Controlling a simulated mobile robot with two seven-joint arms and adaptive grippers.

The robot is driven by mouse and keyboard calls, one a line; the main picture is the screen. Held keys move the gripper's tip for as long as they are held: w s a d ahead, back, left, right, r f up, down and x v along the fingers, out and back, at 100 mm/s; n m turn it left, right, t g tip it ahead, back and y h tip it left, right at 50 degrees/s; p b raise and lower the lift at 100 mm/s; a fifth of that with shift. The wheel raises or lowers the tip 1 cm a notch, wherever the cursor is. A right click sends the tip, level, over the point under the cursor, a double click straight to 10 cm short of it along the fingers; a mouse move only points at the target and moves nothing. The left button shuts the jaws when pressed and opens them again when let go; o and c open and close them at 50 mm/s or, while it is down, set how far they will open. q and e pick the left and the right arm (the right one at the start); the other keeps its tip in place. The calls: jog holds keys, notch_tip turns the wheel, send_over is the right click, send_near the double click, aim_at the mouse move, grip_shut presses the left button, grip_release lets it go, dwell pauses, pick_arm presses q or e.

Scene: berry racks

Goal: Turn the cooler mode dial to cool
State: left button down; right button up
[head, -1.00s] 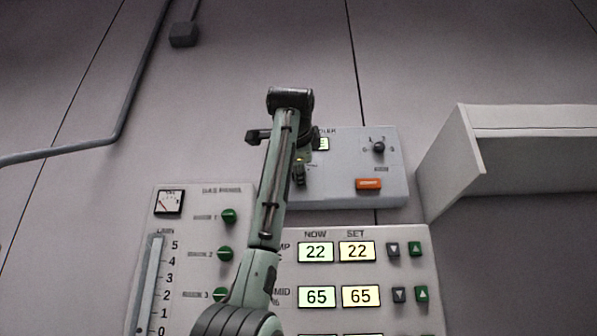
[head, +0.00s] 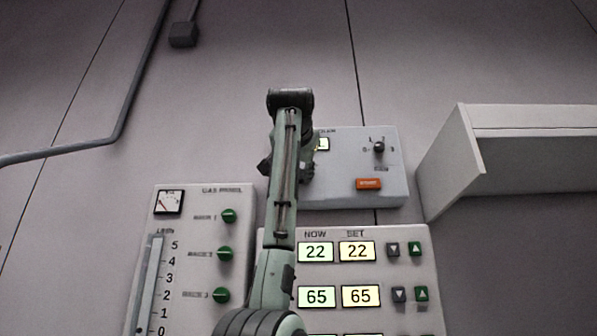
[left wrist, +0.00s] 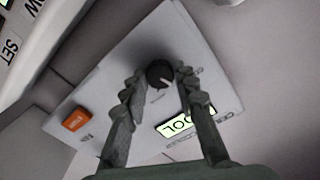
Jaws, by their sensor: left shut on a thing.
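The black mode dial (left wrist: 160,73) is on the pale cooler panel, between the two fingertips of my left gripper (left wrist: 160,78) in the left wrist view. The gripper is shut on the dial. A pale line on the dial's face is visible. The lit display (left wrist: 187,124) beside it shows letters ending in "OOL", partly covered by a finger. In the head view my left arm hides the dial and most of the gripper, and the display (head: 322,144) shows an "L" at its end. My right gripper is not in view.
The cooler panel (head: 335,190) also carries a second black dial (head: 379,147) and an orange button (head: 369,183). Below are a panel with number displays (head: 316,252) and a gas panel with green knobs (head: 229,216). A white box-like shelf (head: 530,120) juts out at right.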

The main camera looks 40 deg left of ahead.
pick_arm(q)
jog(key=n, duration=0.5)
jog(key=shift+f, duration=0.1)
dwell(0.5)
jog(key=c, duration=1.2)
grip_release()
jog(key=v, duration=1.2)
jog(key=shift+d, duration=0.1)
